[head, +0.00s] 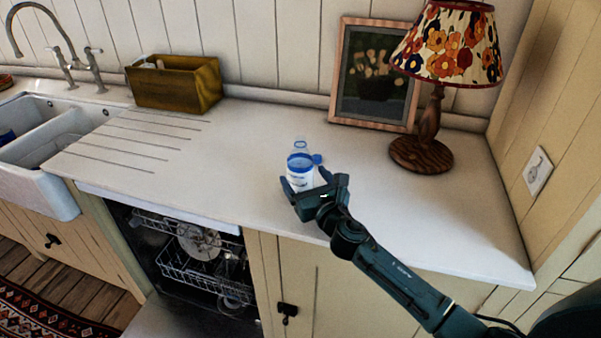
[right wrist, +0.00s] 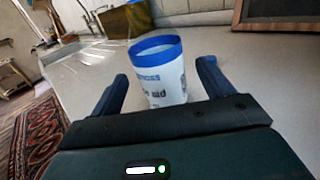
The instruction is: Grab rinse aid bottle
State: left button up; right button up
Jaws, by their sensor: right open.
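The rinse aid bottle (head: 300,172) stands upright on the white countertop, near its front edge. It is white with a blue band and a clear top in the head view. In the right wrist view the bottle (right wrist: 158,75) shows a blue rim and blue print. My right gripper (head: 303,174) is open, with one finger on each side of the bottle. In the right wrist view, gaps show between the bottle and both fingers (right wrist: 163,82). Part of the bottle's lower body is hidden by the gripper. My left gripper is not in view.
A wooden lamp (head: 429,140) with a floral shade and a framed picture (head: 337,75) stand behind to the right. A wooden box (head: 165,92) and a white sink (head: 40,195) are to the left. An open dishwasher (head: 185,272) is below. The counter around the bottle is clear.

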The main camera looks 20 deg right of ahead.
aim_at(305, 179)
jog(key=w, duration=0.3)
jog(key=shift+w+a+f, duration=0.15)
jog(key=shift+w+a, duration=0.1)
jog(key=shift+w, duration=0.05)
jog(key=shift+c, duration=0.6)
jog(key=c, duration=1.1)
